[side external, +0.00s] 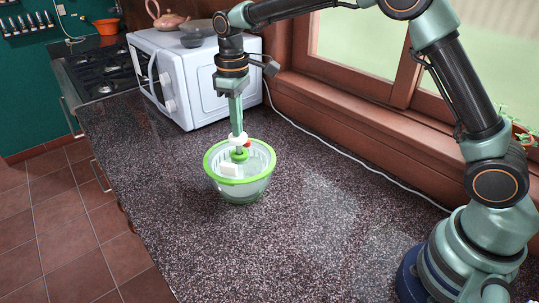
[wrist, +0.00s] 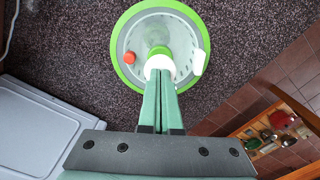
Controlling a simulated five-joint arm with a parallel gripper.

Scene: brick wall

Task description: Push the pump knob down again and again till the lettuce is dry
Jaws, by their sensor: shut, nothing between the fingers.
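The salad spinner (side external: 260,186) is a clear bowl with a bright green rim, standing on the dark speckled counter. Its white pump knob (side external: 238,139) sits at the top of a short dark stem above a green hub in the lid. In the wrist view the spinner's green rim (wrist: 119,68) is seen from above, with the white knob (wrist: 159,64) near its middle. My gripper (side external: 237,132) is shut and points straight down, its fingertips at the top of the knob, seemingly touching it. The fingertips also show in the wrist view (wrist: 160,80). I cannot make out any lettuce.
A white microwave (side external: 190,85) stands behind the spinner, and a stove (side external: 98,72) is beyond it. A white cable (side external: 340,160) runs along the window side. The counter (side external: 300,240) around and in front of the spinner is clear; its edge drops to a tiled floor at left.

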